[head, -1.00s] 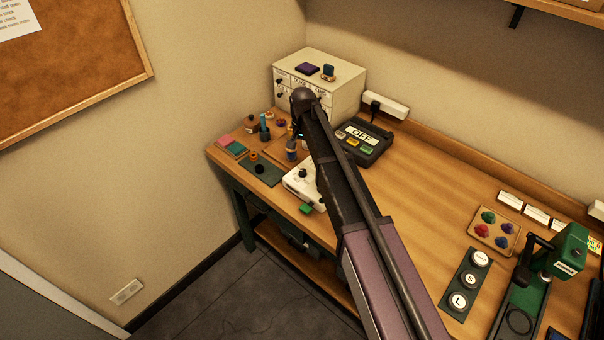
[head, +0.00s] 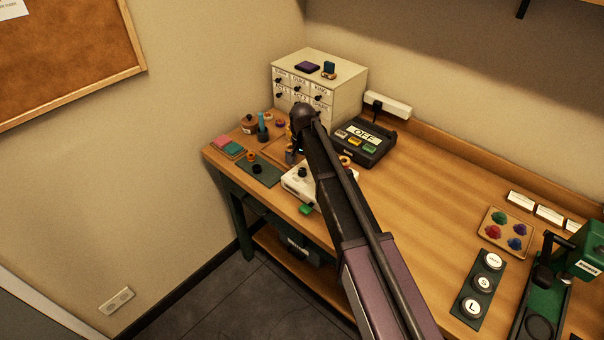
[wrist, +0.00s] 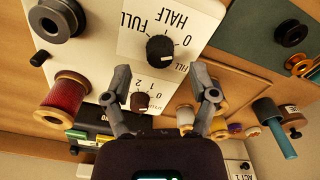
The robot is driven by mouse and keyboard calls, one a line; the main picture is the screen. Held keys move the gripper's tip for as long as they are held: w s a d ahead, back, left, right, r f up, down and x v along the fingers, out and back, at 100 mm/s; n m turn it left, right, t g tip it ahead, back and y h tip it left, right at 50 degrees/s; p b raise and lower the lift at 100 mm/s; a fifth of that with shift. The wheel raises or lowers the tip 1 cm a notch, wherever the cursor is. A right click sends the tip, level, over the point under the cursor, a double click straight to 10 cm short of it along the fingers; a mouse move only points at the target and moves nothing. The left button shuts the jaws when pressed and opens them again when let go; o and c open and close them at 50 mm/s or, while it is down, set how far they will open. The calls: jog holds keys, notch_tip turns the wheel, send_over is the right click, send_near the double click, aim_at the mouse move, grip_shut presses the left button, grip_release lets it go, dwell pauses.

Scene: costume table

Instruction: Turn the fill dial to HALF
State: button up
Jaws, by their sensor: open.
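The white machine (head: 298,179) stands near the front left edge of the table, partly hidden behind my arm in the head view. In the wrist view its white panel (wrist: 190,30) carries a black fill dial (wrist: 160,50), with 0, HALF and FULL printed around it. I cannot tell surely which mark the dial's pointer faces.
Thread spools (wrist: 68,92) stand close beside the panel. A drawer cabinet (head: 318,84) and a box marked OFF (head: 362,143) stand behind the machine. A green mat (head: 259,171) lies to its left. The middle of the table is clear.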

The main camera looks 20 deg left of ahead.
jog(key=shift+f+b, duration=1)
jog(key=shift+f, duration=0.3)
jog(key=shift+c, duration=0.2)
grip_shut()
